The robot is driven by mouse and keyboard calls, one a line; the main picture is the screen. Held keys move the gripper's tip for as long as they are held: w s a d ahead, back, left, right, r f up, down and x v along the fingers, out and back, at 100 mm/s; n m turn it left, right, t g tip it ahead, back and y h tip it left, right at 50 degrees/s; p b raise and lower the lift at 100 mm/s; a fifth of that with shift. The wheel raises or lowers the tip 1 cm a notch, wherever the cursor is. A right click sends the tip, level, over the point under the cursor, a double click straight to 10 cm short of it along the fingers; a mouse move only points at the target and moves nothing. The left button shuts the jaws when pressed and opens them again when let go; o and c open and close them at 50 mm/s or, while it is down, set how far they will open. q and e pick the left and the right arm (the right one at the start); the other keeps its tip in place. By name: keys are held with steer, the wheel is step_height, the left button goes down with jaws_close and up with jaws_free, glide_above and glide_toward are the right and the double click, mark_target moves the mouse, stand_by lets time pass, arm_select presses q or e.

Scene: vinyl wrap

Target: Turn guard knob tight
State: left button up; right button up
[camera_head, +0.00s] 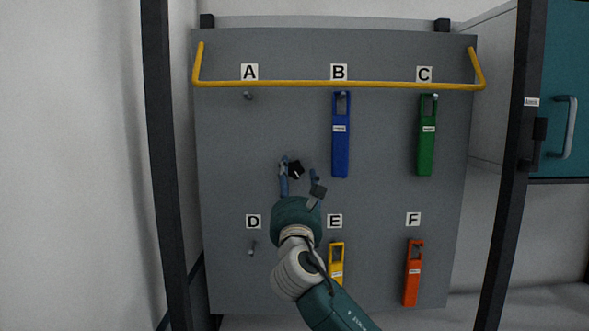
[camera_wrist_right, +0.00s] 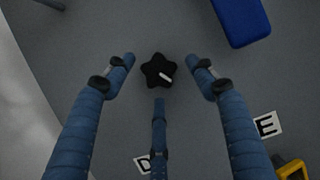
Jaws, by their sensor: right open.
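The guard knob (camera_wrist_right: 158,71) is a black, star-shaped knob with a short white mark, on the grey panel. It also shows in the head view (camera_head: 296,170), left of the panel's middle. My right gripper (camera_head: 299,168) is open at the knob. In the right wrist view its blue fingers (camera_wrist_right: 163,62) stand to the left, right and below the knob, with visible gaps. I cannot tell how deep the fingertips reach. The yellow guard bar (camera_head: 290,84) crosses the upper panel. My left gripper is not in view.
The grey panel (camera_head: 400,205) carries hooks labelled A to F. Blue (camera_head: 340,150), green (camera_head: 426,150), yellow (camera_head: 336,275) and orange (camera_head: 412,285) tools hang at B, C, E and F. Hooks A and D are empty. Dark posts (camera_head: 168,150) flank the panel. A teal cabinet door (camera_head: 570,80) is at right.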

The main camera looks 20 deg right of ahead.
steer(key=shift+w+d+r, duration=0.1)
steer(key=shift+w+r, duration=0.05)
steer(key=shift+w, duration=0.25)
steer(key=shift+c, duration=0.5)
